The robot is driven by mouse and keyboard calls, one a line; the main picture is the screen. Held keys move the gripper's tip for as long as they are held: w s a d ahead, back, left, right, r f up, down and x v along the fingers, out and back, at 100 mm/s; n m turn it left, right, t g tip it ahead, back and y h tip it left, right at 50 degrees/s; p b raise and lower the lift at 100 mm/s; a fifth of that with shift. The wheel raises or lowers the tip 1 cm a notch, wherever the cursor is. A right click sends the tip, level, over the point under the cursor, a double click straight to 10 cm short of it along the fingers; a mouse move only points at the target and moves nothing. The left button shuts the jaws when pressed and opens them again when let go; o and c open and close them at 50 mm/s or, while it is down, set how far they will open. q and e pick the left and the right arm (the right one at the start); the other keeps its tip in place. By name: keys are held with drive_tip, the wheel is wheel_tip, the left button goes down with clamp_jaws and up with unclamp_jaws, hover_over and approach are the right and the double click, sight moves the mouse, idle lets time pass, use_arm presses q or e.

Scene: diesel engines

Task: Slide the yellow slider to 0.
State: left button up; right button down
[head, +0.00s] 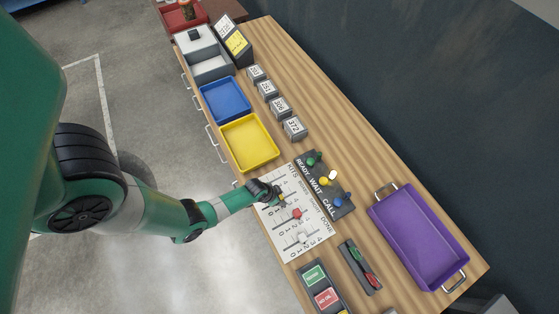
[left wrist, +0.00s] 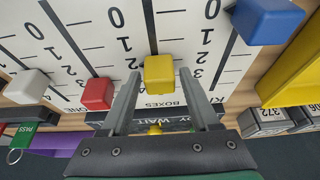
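The yellow slider (left wrist: 158,75) is a yellow block on a white panel (head: 318,246) with vertical slots and printed numbers. In the left wrist view it sits low in its slot, around the 2 and 3 marks, with the 0 (left wrist: 211,8) farther up. The exact mark is hard to tell. My left gripper (left wrist: 159,78) is open, one finger on each side of the yellow slider, with visible gaps. My right gripper is not in view.
A red slider (left wrist: 97,93) and a white slider (left wrist: 28,86) stand to the left, a blue slider (left wrist: 267,20) to the right. A button board (head: 340,205), yellow tray (head: 231,131) and purple tray (head: 381,216) flank the panel.

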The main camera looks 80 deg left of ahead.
use_arm(q)
clamp_jaws()
idle(1.2)
